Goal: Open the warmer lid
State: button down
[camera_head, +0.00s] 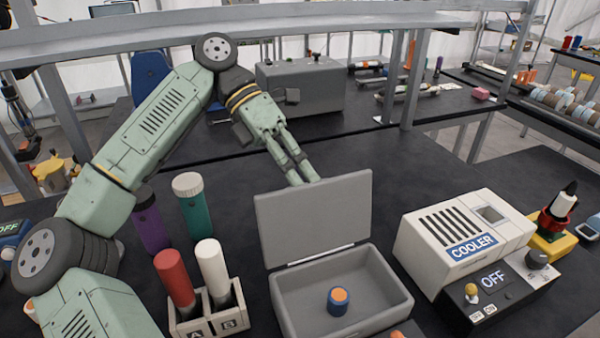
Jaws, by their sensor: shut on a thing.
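The warmer appears to be the open grey box (290,305) at the lower middle; no label on it shows. Its flat grey lid (315,215) stands raised at the box's back edge, hinged there and leaning back a little. Inside the box sits a small blue round piece with an orange top (338,300). My gripper (305,178) reaches down from behind to the lid's upper edge. Its fingers are close together and shut at the lid, with the tips partly hidden behind the panel, so the exact contact is not visible.
A white cooler (465,235) with an OFF panel stands to the right. A holder marked A and B (208,315) carries a red and a white tube on the left. Purple and green cylinders (192,205) stand behind it. A metal rail (300,30) crosses above.

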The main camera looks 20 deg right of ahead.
jog(key=shift+w+f, duration=0.2)
jog(key=shift+f, duration=0.4)
jog(key=c, duration=2.1)
grip_release()
jog(key=shift+o, duration=0.8)
jog(key=shift+w+f, duration=0.1)
jog(key=shift+w, duration=0.1)
jog(key=shift+o, duration=1.3)
notch_tip(320, 180, up, 10)
